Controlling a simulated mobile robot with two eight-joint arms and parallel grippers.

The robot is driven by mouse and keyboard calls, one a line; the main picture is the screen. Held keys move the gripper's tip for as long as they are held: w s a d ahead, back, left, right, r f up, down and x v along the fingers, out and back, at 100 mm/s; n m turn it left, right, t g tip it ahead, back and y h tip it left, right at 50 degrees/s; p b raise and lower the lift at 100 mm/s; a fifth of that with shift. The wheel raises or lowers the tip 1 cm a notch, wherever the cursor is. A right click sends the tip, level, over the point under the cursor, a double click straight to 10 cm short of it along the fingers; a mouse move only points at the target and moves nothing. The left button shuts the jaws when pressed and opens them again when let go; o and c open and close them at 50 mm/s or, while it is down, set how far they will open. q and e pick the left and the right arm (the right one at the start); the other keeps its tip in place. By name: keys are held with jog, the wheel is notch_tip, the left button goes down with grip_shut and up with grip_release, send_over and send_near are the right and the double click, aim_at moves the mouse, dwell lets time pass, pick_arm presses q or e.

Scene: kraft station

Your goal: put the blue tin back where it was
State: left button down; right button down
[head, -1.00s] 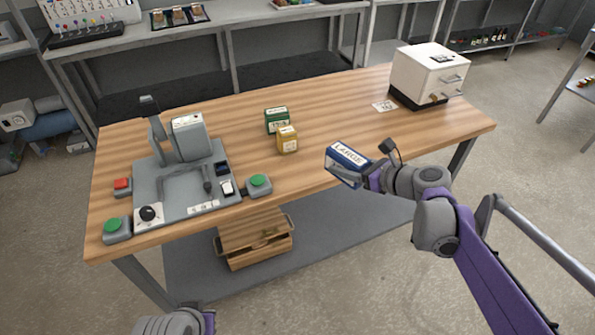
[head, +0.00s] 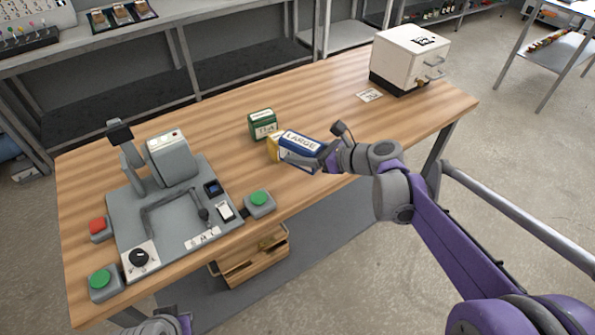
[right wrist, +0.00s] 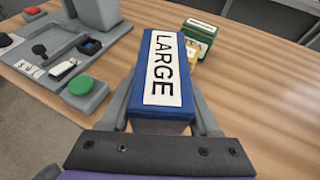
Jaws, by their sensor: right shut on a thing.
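The blue tin (head: 302,143) has a white label reading LARGE. My right gripper (head: 300,160) is shut on it and holds it near the table's front edge, in front of the yellow tin. In the right wrist view the blue tin (right wrist: 164,70) sits between the two fingers, its label facing the camera. Whether it touches the table cannot be told. The yellow tin (head: 273,146) is partly hidden behind the blue one. The green tin (head: 262,124) stands just behind them on the wooden table (head: 330,115). My left gripper is not visible; only part of that arm shows at the bottom.
A grey station with a lever (head: 170,205) and green and red buttons stands on the left of the table. A white box machine (head: 410,58) stands at the far right, with a small card (head: 369,95) beside it. The table between the tins and the card is clear.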

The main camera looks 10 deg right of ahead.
aim_at(301, 179)
notch_tip(301, 179, down, 6)
jog(key=shift+f+b, duration=0.25)
jog(key=shift+b, duration=0.1)
jog(key=shift+c, duration=0.6)
grip_release()
jog(key=shift+f, duration=0.1)
jog(key=shift+r, duration=0.2)
jog(key=v, duration=1.2)
jog(key=s+a+f+n+g+h, duration=0.35)
jog(key=s+a+f+n, duration=0.35)
jog(key=s+n, duration=0.4)
jog(key=s+d+f+n+h, duration=0.1)
jog(key=s+n, duration=0.3)
jog(key=n, duration=0.4)
jog(key=s+d+f+n+g+h, duration=0.1)
jog(key=s+f+n+h, duration=0.3)
jog(key=n, duration=0.4)
jog(key=shift+s+d+n, duration=0.25)
jog(key=shift+s+n, duration=0.05)
jog(key=shift+s, duration=0.35)
